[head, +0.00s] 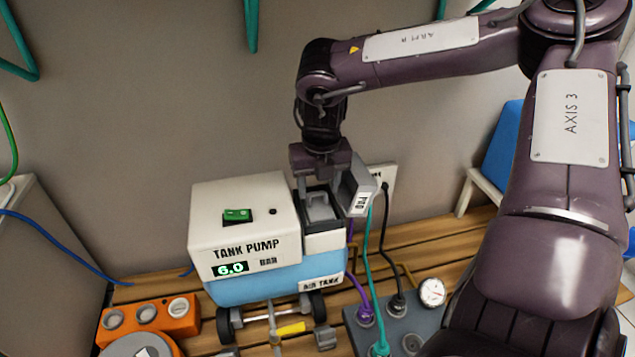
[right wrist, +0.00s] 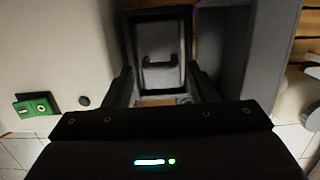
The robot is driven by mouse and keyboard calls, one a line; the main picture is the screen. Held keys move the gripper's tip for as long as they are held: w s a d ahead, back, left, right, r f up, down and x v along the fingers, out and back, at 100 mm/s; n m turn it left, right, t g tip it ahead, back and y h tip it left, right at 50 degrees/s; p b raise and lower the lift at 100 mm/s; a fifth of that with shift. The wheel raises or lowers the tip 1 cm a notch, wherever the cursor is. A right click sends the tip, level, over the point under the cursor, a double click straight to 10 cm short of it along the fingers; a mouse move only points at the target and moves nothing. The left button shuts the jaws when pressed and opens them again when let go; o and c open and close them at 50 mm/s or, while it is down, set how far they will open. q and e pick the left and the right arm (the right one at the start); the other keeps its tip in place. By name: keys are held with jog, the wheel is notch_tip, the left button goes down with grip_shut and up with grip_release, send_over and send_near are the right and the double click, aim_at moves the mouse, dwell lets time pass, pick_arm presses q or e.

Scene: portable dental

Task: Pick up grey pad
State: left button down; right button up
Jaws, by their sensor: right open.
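A grey pad-like piece with a small raised handle (head: 319,208) sits in a dark recess beside the tank pump's white housing. It shows between my fingers in the right wrist view (right wrist: 160,72). My right gripper (head: 321,187) points down over it with its jaws open, one finger on each side; its fingers also show in the right wrist view (right wrist: 165,85). I cannot tell whether the fingers touch the piece. A smaller grey block (head: 325,338) lies near the pump's right wheel. My left gripper is not in view.
The tank pump (head: 243,215) has a white top with a green switch (head: 238,215) and a blue tank below. A grey tilted box (head: 358,190) stands close right of my gripper. Cables hang to its right. An orange holder (head: 150,320) is at lower left.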

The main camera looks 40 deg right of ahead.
aim_at(318, 208)
jog(key=f, duration=0.1)
jog(key=f+b, duration=0.1)
jog(key=shift+w+f, duration=0.2)
jog(key=shift+f, duration=0.2)
jog(key=shift+d+r, duration=0.1)
jog(key=c, duration=0.7)
